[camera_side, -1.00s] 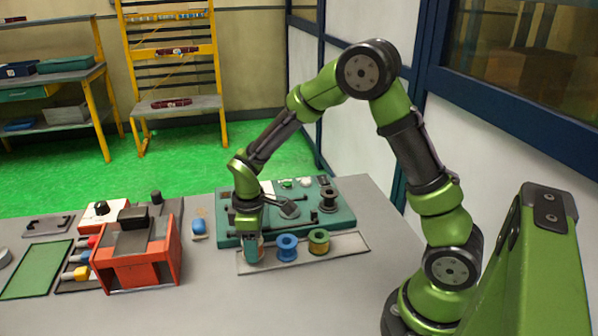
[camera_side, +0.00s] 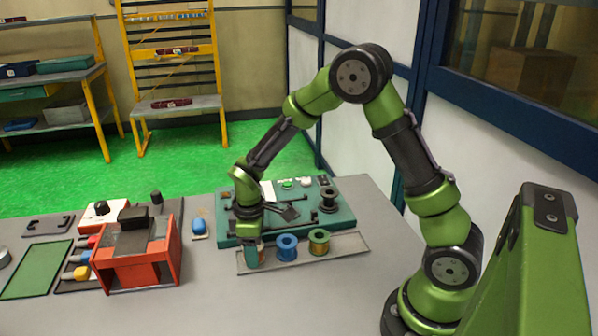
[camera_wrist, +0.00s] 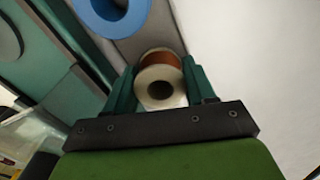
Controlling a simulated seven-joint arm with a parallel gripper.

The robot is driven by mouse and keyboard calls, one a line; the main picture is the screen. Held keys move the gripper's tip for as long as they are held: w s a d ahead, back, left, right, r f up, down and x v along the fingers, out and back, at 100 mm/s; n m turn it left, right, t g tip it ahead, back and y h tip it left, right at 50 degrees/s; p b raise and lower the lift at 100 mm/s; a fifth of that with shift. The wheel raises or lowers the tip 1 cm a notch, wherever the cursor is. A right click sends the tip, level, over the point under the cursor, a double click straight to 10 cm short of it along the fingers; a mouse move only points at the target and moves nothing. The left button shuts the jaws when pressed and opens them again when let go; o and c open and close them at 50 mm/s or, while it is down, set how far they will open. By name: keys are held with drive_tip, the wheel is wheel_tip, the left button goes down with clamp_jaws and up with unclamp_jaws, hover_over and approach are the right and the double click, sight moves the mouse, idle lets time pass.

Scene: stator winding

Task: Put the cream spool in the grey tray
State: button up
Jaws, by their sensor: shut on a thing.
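The cream spool (camera_wrist: 160,87), with a copper-coloured winding, sits between the two fingers of my gripper (camera_wrist: 158,90) in the wrist view. My gripper is shut on it. In the side view my gripper (camera_side: 253,254) points down at the left end of a long grey tray (camera_side: 350,243), and its fingers hide most of the spool. The spool is at or just above the tray there; I cannot tell whether it touches.
A blue spool (camera_side: 287,248) and an olive-yellow spool (camera_side: 319,242) stand on the long tray, to the right of my gripper. A teal fixture board (camera_side: 228,229) lies just behind. An orange-red machine (camera_side: 150,262) stands to the left. The table in front is clear.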

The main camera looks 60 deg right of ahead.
idle(0.3)
drive_tip(key=o, duration=1.4)
drive_tip(key=shift+c, duration=0.2)
wheel_tip(320, 180, up, 7)
idle(0.4)
